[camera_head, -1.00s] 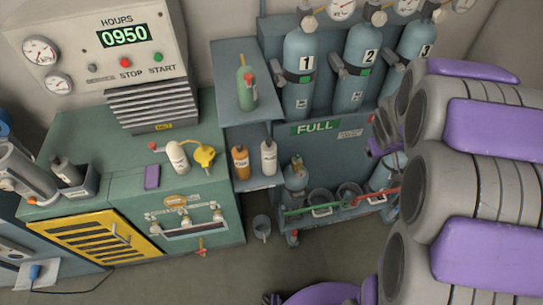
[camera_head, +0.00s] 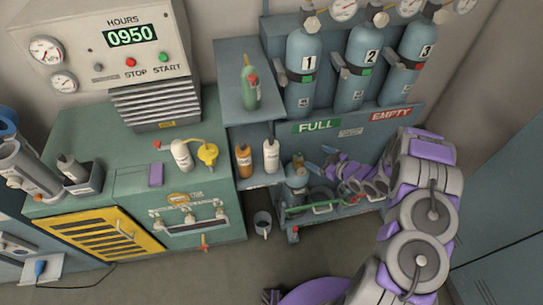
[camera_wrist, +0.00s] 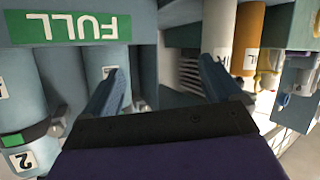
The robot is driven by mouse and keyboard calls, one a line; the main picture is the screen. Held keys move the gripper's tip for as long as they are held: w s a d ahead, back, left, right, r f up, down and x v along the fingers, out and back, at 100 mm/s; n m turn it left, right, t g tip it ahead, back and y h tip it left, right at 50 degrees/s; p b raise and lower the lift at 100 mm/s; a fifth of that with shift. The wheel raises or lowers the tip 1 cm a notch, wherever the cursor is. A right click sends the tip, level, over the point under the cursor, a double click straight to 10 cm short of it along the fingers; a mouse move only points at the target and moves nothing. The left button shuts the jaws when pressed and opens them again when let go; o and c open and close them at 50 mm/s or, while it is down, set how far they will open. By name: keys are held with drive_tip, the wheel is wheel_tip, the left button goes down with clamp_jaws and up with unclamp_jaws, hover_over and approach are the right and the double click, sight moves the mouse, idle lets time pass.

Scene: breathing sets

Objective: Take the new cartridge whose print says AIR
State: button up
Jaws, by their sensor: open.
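An orange cartridge (camera_head: 243,160) and a white cartridge (camera_head: 271,157) stand upright side by side on a small shelf. They also show in the wrist view, inverted at the upper right: the white one (camera_wrist: 220,32) left of the orange one (camera_wrist: 247,40). Another white cartridge (camera_head: 181,156) stands on the green counter beside a yellow piece. My gripper (camera_wrist: 162,68) is open, with nothing seen held between its fingers. In the head view the end of my arm is by the cylinder cart, right of the shelf; the fingertips are unclear there.
Cylinders 1 (camera_head: 303,70), 2 (camera_head: 358,68) and 3 (camera_head: 408,62) stand at the back. Below are a FULL sign (camera_head: 317,126) and an EMPTY sign (camera_head: 391,115). A green bottle (camera_head: 249,88) stands on the raised shelf. A bucket (camera_head: 262,224) stands on the floor.

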drive_tip(key=s+a+y, duration=0.5)
drive_tip(key=b, duration=0.1)
approach(268, 149)
drive_tip(key=w+a+f, duration=0.4)
drive_tip(key=w+f, duration=0.1)
drive_tip(key=w, duration=0.1)
drive_tip(key=shift+t, duration=0.3)
drive_tip(key=shift+b+x, duration=0.65)
drive_tip(key=shift+x, duration=2.15)
drive_tip(key=shift+s, duration=0.2)
drive_tip(key=shift+c, duration=1.2)
drive_tip(key=c, duration=1)
